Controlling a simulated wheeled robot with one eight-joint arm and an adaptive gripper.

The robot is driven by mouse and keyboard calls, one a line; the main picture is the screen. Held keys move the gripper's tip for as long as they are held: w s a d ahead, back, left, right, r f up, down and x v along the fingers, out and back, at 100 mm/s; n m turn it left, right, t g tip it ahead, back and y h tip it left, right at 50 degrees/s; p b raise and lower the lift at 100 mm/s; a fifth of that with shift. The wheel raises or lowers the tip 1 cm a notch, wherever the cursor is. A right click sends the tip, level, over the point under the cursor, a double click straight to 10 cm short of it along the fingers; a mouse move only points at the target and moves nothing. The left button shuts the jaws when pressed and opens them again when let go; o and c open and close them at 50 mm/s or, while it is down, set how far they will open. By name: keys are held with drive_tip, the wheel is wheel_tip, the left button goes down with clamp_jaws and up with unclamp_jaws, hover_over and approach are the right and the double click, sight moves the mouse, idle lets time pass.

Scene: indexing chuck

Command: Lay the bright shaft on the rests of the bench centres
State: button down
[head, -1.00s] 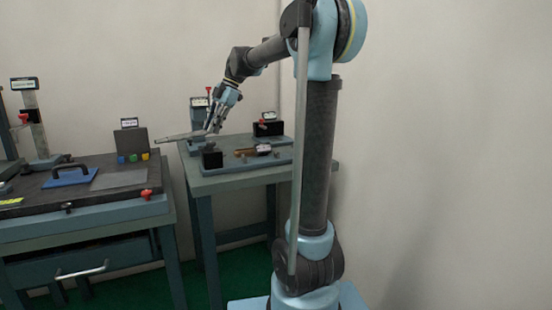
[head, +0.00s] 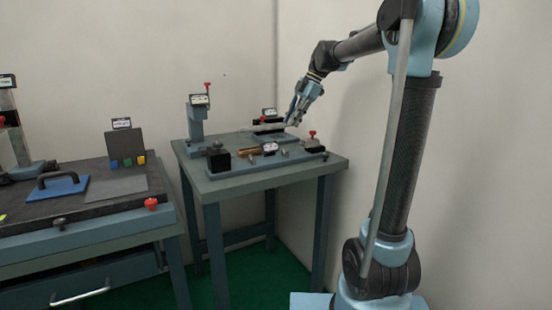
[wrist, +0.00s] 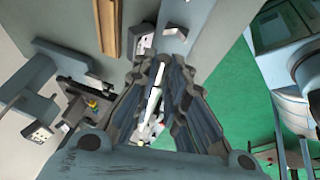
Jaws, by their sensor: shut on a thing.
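The gripper and shaft are above the rear right part of the small bench. A long grey base with end blocks, which looks like the bench centres (head: 290,158), stands at the bench front, nearer the camera. The shaft appears apart from it; the exact height cannot be told.
A blue-grey stand (head: 197,123) rises behind left. The left bench holds a blue plate (head: 57,188).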

drive_tip(key=shift+d, duration=0.1)
idle(0.3)
drive_tip(key=shift+f, duration=5)
drive_tip(key=c, duration=1.6)
unclamp_jaws()
